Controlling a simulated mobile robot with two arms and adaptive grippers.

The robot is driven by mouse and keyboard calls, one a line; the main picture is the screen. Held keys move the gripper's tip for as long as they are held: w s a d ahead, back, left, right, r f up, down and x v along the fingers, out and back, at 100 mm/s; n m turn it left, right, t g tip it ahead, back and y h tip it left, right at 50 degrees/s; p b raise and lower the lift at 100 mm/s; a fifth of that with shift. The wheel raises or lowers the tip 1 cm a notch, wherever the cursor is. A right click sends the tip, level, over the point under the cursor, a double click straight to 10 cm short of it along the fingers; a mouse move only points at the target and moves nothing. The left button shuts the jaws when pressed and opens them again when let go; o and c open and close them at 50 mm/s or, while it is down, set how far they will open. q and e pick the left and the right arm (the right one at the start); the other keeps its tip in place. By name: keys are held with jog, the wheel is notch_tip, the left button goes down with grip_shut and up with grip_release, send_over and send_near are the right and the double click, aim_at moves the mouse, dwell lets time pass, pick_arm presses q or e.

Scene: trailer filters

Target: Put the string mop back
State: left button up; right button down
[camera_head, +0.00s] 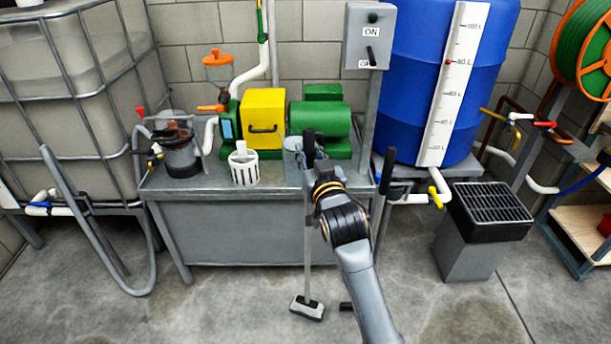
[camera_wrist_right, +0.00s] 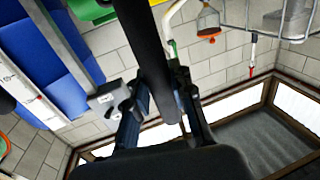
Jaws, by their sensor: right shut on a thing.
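My right gripper (camera_head: 318,168) is in front of the grey bench, with its arm coming up from the bottom of the head view. It is shut on a dark handle, which also shows between the fingers (camera_wrist_right: 165,105) in the right wrist view. The handle (camera_wrist_right: 143,40) belongs to what I take as the string mop (camera_head: 307,245). Its grey pole hangs nearly upright below the gripper, ending in a dark and pale head (camera_head: 307,308) at floor level. I cannot make out strings or tell whether the head touches the floor. My left gripper is not in view.
The bench (camera_head: 250,232) carries a green and yellow pump (camera_head: 263,118) and a white slotted basket (camera_head: 244,167). Another dark-handled pole (camera_head: 386,172) stands at its right end. A blue tank (camera_head: 410,75) and a grated bin (camera_head: 483,235) are on the right. Floor at lower left is clear.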

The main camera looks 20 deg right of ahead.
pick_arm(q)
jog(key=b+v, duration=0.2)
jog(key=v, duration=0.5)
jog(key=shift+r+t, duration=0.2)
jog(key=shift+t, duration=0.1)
pick_arm(e)
jog(key=w+f, duration=0.3)
jog(key=f, duration=0.4)
jog(key=shift+w+d+f, duration=0.15)
jog(key=shift+w+f, duration=0.1)
jog(key=shift+w, duration=0.1)
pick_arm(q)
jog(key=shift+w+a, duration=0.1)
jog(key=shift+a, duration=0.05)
pick_arm(e)
jog(key=shift+f, duration=0.1)
jog(key=c, duration=1.2)
grip_release()
jog(key=shift+f, duration=0.15)
jog(key=shift+o, duration=0.2)
